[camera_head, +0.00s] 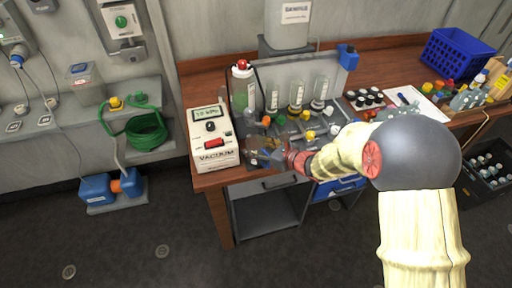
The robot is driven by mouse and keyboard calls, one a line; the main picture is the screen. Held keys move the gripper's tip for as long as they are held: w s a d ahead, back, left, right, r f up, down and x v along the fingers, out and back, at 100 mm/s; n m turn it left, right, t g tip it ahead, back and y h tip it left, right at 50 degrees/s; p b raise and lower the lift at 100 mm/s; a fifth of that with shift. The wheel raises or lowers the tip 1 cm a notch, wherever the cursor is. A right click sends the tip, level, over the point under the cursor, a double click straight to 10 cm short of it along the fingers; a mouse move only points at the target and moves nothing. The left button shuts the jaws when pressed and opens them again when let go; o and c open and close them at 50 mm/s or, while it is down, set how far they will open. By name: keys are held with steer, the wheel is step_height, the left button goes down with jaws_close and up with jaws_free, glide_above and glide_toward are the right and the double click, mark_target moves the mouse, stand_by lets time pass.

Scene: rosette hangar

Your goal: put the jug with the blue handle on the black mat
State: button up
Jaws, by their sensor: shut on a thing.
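My gripper (262,153) is at the front edge of the wooden bench, just right of the white vacuum box. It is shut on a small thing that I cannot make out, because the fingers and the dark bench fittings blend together. I cannot pick out a jug with a blue handle for certain. A blue piece (347,56) sits at the top right corner of the grey back panel, but I cannot tell if it is a handle. I cannot identify a black mat either; my arm covers part of the bench.
The vacuum box (212,140) stands close left of my gripper. Several clear bottles (296,94) stand behind it, with a tall bottle (243,88) at their left. A dark rack of vials (366,99) and a blue crate (456,56) are farther right. The floor in front is clear.

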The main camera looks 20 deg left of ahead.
steer(key=shift+f, duration=0.15)
steer(key=o, duration=1.1)
steer(key=shift+o, duration=0.5)
